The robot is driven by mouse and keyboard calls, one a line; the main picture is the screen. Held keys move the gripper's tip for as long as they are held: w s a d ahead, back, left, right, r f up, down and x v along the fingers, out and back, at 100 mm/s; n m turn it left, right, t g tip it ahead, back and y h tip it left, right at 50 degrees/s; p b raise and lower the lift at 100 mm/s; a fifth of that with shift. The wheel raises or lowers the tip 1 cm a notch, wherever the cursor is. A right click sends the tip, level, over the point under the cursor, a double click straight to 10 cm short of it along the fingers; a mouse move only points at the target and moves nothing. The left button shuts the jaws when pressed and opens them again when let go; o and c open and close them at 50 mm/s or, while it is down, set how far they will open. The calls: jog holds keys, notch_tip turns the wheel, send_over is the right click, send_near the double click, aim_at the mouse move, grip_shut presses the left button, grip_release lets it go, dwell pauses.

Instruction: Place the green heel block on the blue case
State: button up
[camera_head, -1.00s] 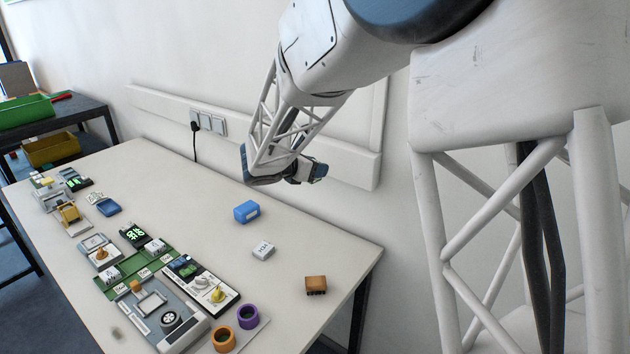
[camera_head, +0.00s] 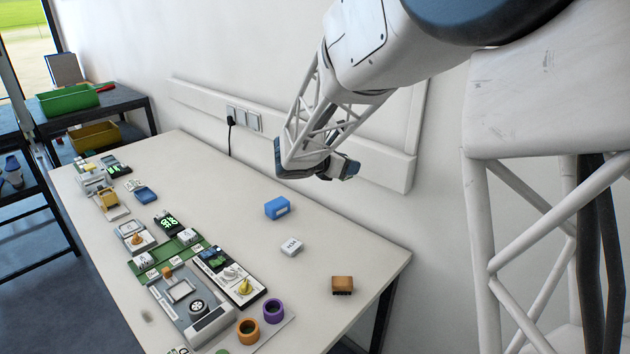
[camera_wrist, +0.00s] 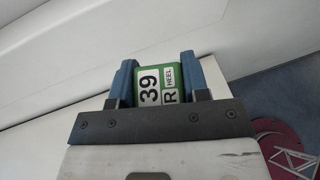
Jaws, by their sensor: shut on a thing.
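The green heel block (camera_wrist: 166,82), marked "39 R HEEL", sits between the two blue fingers of my gripper (camera_wrist: 158,66) in the wrist view. The gripper is shut on it. In the head view my gripper (camera_head: 347,169) is raised above the table's far side, close to the wall; the block cannot be made out there. A blue box with a pale label (camera_head: 277,207) stands on the table below and left of the gripper. A smaller, low blue item (camera_head: 145,194) lies further left. I cannot tell for certain which is the blue case.
A white block (camera_head: 291,247) and a brown block (camera_head: 342,285) lie on the right of the table (camera_head: 335,240). Purple (camera_head: 273,311) and orange (camera_head: 248,330) rings and several devices line the near side. The wall with sockets (camera_head: 243,119) runs behind.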

jog(key=w+a+f+n+t+y, duration=0.1)
jog(key=w+a+f, duration=0.2)
jog(key=a+f, duration=0.5)
jog(key=w+a+f+n+t+y, duration=0.1)
jog(key=w+a+f, duration=0.1)
jog(key=a+f, duration=0.6)
jog(key=shift+w+a+f+n, duration=0.3)
jog(key=shift+w+a+f, duration=0.1)
jog(key=shift+f, duration=0.25)
jog(key=shift+w, duration=0.1)
send_over(279, 201)
jog(key=shift+f, duration=0.75)
jog(key=shift+f, duration=1.75)
jog(key=shift+f, duration=0.15)
jog(key=o, duration=1)
jog(key=shift+c, duration=0.2)
